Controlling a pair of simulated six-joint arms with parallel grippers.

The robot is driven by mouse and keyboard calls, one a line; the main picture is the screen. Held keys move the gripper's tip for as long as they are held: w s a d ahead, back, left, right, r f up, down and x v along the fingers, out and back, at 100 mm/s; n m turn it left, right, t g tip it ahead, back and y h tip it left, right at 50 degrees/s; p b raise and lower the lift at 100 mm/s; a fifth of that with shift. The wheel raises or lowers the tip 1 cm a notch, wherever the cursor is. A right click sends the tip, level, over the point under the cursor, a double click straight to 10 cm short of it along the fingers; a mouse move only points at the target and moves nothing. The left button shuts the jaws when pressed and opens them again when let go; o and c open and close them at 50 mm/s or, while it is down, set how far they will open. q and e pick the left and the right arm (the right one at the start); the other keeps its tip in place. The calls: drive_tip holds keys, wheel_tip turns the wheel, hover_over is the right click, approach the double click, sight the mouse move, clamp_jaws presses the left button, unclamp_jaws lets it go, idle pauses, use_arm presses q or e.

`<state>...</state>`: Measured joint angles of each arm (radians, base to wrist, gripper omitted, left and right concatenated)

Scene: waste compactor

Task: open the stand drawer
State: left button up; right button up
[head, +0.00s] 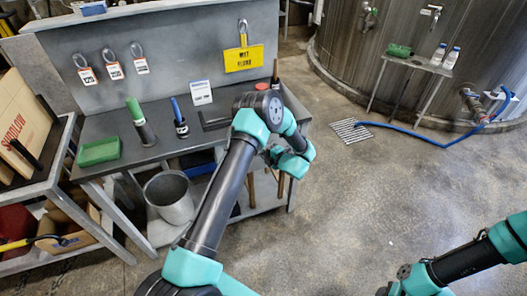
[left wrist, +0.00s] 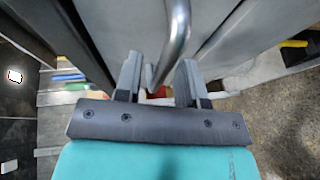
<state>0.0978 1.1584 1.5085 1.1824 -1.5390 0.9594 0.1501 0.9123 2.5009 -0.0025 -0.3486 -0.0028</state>
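A bare metal bar handle (left wrist: 178,35) shows in the left wrist view, in front of a grey metal face that looks like the stand drawer's front (left wrist: 125,25). My left gripper (left wrist: 160,64) is open, one finger on each side of the handle's bent lower end. I cannot tell whether either finger touches it. In the head view my left arm reaches to the right end of the grey workbench (head: 160,106), and it hides the drawer and my fingertips. Only links of my right arm show at the lower right; its gripper is out of view.
A metal bucket (head: 171,198) stands below. A side table (head: 420,66) and blue hose (head: 440,144) are at the right. The middle floor is clear.

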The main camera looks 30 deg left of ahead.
use_arm(q)
drive_tip(key=shift+w+a+f, duration=0.1)
drive_tip(key=shift+a, duration=0.3)
drive_tip(key=shift+c, duration=0.2)
clamp_jaws()
